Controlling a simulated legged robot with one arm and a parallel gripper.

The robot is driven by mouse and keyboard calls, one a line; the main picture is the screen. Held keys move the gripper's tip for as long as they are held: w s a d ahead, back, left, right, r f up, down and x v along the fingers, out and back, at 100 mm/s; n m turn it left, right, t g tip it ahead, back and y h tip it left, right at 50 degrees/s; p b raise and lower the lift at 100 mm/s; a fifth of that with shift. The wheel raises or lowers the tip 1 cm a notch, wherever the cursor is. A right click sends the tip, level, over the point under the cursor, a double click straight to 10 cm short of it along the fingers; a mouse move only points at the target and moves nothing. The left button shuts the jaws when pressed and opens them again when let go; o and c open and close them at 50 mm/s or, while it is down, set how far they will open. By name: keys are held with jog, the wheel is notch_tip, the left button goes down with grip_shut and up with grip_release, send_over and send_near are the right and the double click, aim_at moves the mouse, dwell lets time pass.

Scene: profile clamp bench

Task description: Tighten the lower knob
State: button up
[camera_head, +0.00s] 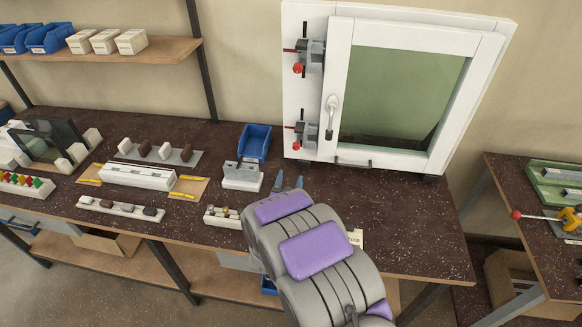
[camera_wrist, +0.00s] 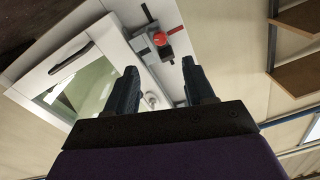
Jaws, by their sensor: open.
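A white framed window (camera_head: 400,90) stands on the bench with two grey clamps on its left side. The lower clamp's red knob (camera_head: 300,143) is at the frame's lower left, below the upper clamp's red knob (camera_head: 297,68). My gripper (camera_head: 289,182) is open and empty, low in front of the frame and below the lower knob. In the wrist view, which looks turned over, the lower red knob (camera_wrist: 160,39) shows past the fingertips, between and apart from the two dark fingers (camera_wrist: 159,66). The upper clamp is not clearly visible there.
A blue bin (camera_head: 254,142) and a white block fixture (camera_head: 242,177) stand left of my gripper. The window's lever handle (camera_head: 332,115) sticks out right of the clamps. The bench top (camera_head: 410,225) right of my arm is mostly clear.

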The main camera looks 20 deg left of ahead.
jog(key=shift+v, duration=2.1)
